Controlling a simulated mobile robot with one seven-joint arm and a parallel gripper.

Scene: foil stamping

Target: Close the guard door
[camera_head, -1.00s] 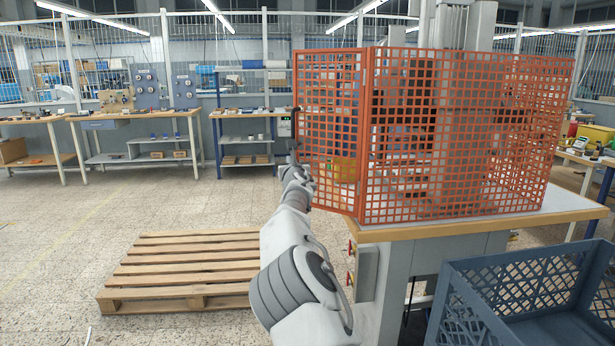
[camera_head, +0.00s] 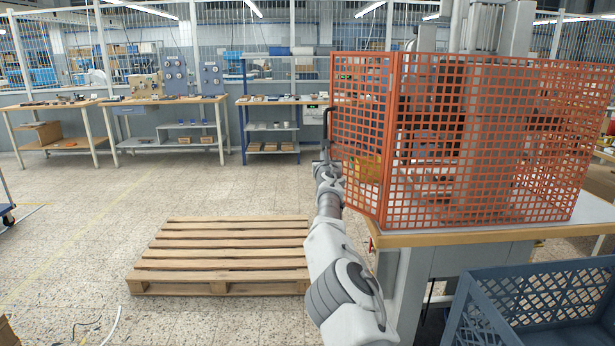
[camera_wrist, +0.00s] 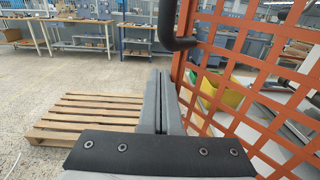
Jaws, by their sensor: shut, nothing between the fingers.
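The guard door (camera_head: 358,130) is an orange mesh panel on the left of the orange guard cage (camera_head: 490,140). It stands open at an angle, its free edge out past the table's left edge. A dark bar handle (camera_head: 326,125) is on its free edge; it also shows at the top of the wrist view (camera_wrist: 182,38). My gripper (camera_head: 325,158) is shut and empty just below the handle, left of the mesh. In the wrist view its fingers (camera_wrist: 161,88) are together beside the mesh. Whether they touch the door I cannot tell.
A wooden pallet (camera_head: 225,254) lies on the floor left of my arm. A blue crate (camera_head: 540,300) stands at the front right, near the press table (camera_head: 450,237). Workbenches (camera_head: 165,101) line the back. The floor between the pallet and benches is clear.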

